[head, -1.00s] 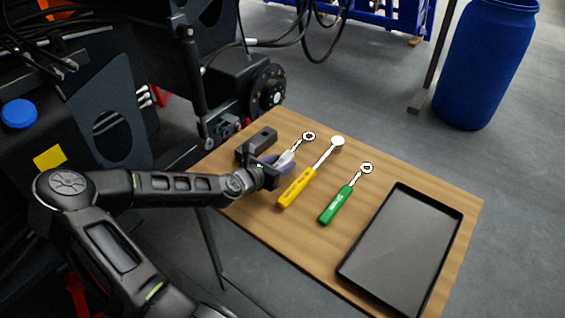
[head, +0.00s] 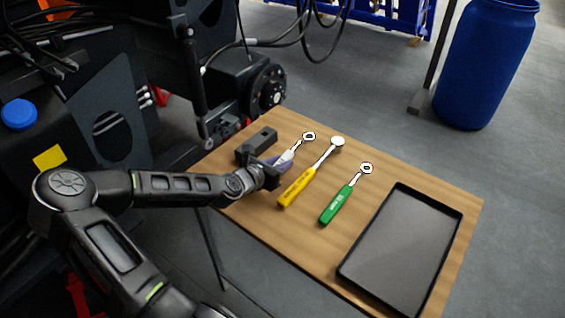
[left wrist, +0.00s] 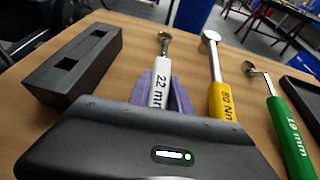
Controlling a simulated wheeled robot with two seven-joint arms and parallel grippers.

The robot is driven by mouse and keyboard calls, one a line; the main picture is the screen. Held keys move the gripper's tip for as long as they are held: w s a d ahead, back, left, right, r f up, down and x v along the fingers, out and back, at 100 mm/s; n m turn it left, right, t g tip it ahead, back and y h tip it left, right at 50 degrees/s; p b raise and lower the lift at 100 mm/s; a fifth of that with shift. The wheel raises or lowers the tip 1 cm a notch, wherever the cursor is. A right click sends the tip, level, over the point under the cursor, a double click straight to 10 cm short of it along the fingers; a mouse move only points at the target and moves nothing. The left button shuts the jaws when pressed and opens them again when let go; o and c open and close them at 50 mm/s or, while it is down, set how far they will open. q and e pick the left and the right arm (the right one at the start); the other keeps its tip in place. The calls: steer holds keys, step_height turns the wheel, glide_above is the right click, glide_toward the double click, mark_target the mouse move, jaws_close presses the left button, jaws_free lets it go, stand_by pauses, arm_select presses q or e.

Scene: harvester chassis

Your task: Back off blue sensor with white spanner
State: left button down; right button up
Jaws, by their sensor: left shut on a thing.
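The white spanner (head: 292,152) lies on the wooden table, its ring end pointing away; its handle reads 22 mm in the left wrist view (left wrist: 160,88). My left gripper (head: 277,161) is low over the table with its purple fingers on both sides of the white handle, shut on it. The gripper body hides the near end of the handle in the left wrist view. I cannot make out a blue sensor for certain; a round blue cap (head: 18,114) shows on the dark machine at the left. My right gripper is not in view.
A black block with slots (head: 257,143) stands just left of the spanner. A yellow-handled tool (head: 297,187) and a green spanner (head: 337,205) lie to the right. A black tray (head: 402,250) fills the table's right end. A blue barrel (head: 485,65) stands behind.

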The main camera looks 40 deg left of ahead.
arm_select(q)
steer(key=shift+r, duration=0.15)
stand_by(0.6)
step_height(320, 180, up, 10)
steer(key=shift+f+p, duration=0.1)
steer(key=shift+p, duration=0.9)
steer(key=c, duration=1.7)
jaws_free()
steer(key=shift+c, duration=0.2)
jaws_close()
steer(key=shift+d, duration=0.1)
